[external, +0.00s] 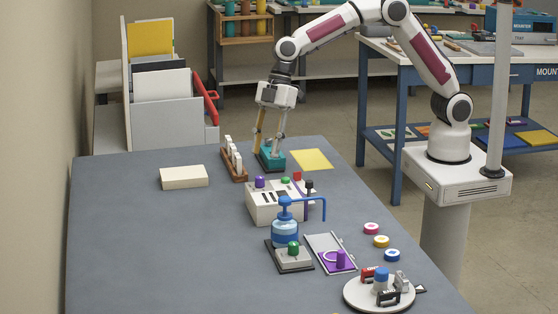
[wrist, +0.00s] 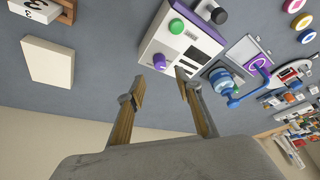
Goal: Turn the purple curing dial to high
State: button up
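Two purple knobs show. One purple knob (external: 259,182) sits on top of the white control box (external: 262,207); it also shows in the wrist view (wrist: 160,60), beyond the fingertips. The other purple knob (external: 340,259) stands on a grey plate with a purple area and white ring, nearer the front. No readable label shows which is the curing dial. My gripper (external: 269,145) is open and empty, pointing down at the table's far side, behind the control box. In the wrist view, its fingertips (wrist: 159,82) are apart with nothing between them. The knobs' settings are too small to read.
A green knob (external: 285,180) and black knob (external: 309,184) share the box. A blue pump bottle (external: 285,232) stands in front. A teal block (external: 272,160) is by my fingers, beside a wooden rack (external: 237,170). A cream block (external: 183,177) lies left. The left front table is clear.

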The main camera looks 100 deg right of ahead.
aim_at(260, 181)
jog(key=shift+f, duration=0.15)
dwell(0.4)
jog(key=shift+x, duration=3.75)
grip_shut()
